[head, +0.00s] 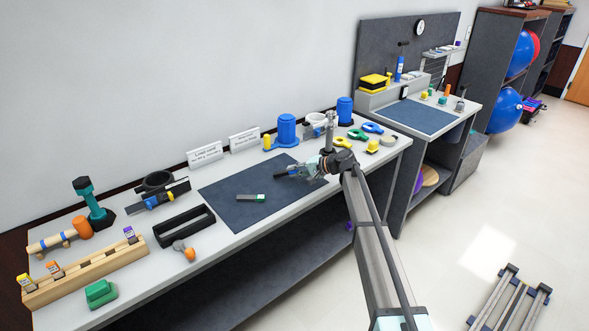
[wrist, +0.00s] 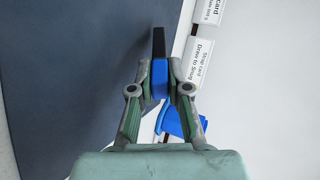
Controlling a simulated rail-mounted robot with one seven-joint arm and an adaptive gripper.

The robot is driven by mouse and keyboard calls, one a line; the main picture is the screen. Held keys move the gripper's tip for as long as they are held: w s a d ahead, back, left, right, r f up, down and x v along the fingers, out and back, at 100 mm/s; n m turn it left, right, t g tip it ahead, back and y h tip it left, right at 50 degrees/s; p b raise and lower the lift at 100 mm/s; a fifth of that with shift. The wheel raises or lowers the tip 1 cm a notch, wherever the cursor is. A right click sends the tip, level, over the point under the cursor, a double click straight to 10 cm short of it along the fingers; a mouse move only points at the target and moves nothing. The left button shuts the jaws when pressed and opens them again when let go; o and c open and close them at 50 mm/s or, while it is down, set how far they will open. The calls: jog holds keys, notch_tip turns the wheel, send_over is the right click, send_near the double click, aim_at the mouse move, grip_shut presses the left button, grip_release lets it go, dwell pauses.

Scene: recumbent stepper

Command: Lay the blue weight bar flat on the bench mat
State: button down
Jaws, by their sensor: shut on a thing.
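The blue weight bar (wrist: 159,78), with a black end, is between the fingertips of my gripper (wrist: 157,88) in the wrist view. My gripper is shut on it. In the head view my gripper (head: 298,172) is over the right part of the dark bench mat (head: 228,187), and the bar's dark end sticks out to its left. The mat also fills the left of the wrist view (wrist: 70,70). The bar casts a shadow there. I cannot tell whether the bar touches the mat.
Blue cylinders (head: 287,130) and label cards (head: 205,154) stand behind the mat. A black open tray (head: 184,226) is to its left. Yellow, green and blue rings lie right of my gripper.

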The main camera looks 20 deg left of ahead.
jog(key=shift+f, duration=0.3)
jog(key=c, duration=1.1)
grip_release()
jog(key=shift+o, duration=0.2)
jog(key=shift+d+r, duration=0.3)
jog(key=shift+d, duration=0.3)
jog(key=shift+d+r, duration=0.3)
jog(key=shift+d, duration=0.3)
jog(key=shift+v, duration=1)
jog(key=shift+d+r, duration=0.15)
jog(key=shift+d, duration=0.2)
jog(key=shift+d+r, duration=0.2)
jog(key=shift+d, duration=0.2)
